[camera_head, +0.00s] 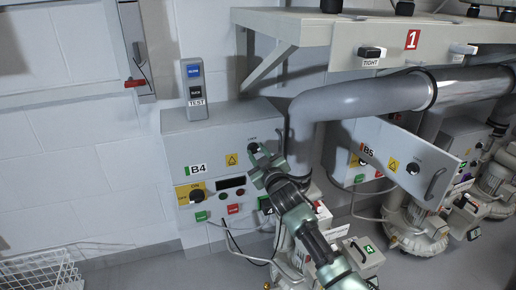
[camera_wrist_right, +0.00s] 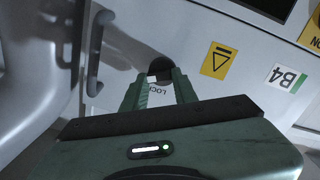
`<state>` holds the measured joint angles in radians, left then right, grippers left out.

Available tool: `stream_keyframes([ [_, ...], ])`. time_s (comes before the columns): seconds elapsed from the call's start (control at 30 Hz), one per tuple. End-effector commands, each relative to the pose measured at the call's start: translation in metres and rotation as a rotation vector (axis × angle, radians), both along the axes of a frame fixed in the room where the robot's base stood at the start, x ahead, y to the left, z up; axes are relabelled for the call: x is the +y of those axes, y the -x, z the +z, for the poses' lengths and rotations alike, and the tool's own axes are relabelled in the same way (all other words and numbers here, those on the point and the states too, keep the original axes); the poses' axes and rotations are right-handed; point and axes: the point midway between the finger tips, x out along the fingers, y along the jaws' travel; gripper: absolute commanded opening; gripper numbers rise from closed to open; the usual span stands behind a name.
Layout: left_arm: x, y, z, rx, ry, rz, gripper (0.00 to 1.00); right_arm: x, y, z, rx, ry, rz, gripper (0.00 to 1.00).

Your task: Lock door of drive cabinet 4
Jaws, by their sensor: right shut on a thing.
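Drive cabinet B4 (camera_head: 205,146) is a grey box on the wall, and its door looks shut. Its B4 label also shows in the right wrist view (camera_wrist_right: 287,78). My right gripper (camera_head: 258,157) is at the upper right of the cabinet front. In the right wrist view my right gripper (camera_wrist_right: 160,85) has its fingers around a dark round lock knob (camera_wrist_right: 153,66), with a white label reading LOCK beside it. The gripper hides part of the knob. My left gripper is not in view.
A grey handle (camera_wrist_right: 97,52) is close beside the gripper. A thick grey pipe (camera_head: 350,101) runs just right of the cabinet under a shelf (camera_head: 300,27). Cabinet B5 (camera_head: 430,170) has its door swung open at right. A wire basket (camera_head: 40,272) stands at lower left.

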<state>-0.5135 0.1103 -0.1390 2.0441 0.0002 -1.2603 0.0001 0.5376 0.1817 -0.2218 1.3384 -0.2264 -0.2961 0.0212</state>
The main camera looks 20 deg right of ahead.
Motion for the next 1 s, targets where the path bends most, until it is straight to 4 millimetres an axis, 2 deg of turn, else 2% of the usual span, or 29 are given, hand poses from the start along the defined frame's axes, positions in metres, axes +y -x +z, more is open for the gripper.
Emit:
stream_keyframes([
  [0.2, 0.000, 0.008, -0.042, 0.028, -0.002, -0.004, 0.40, 0.001, 0.000, 0.002, -0.006, 0.208, 0.000, 0.00],
  [0.4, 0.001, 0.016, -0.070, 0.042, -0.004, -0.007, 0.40, 0.002, 0.000, 0.001, -0.011, 0.397, 0.000, 0.00],
  [0.7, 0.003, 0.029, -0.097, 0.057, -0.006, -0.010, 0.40, 0.004, 0.000, 0.001, -0.022, 0.682, 0.000, 0.00],
  [1.0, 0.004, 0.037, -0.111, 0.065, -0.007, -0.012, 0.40, 0.005, 0.000, 0.000, -0.030, 0.926, 0.001, 0.00],
])
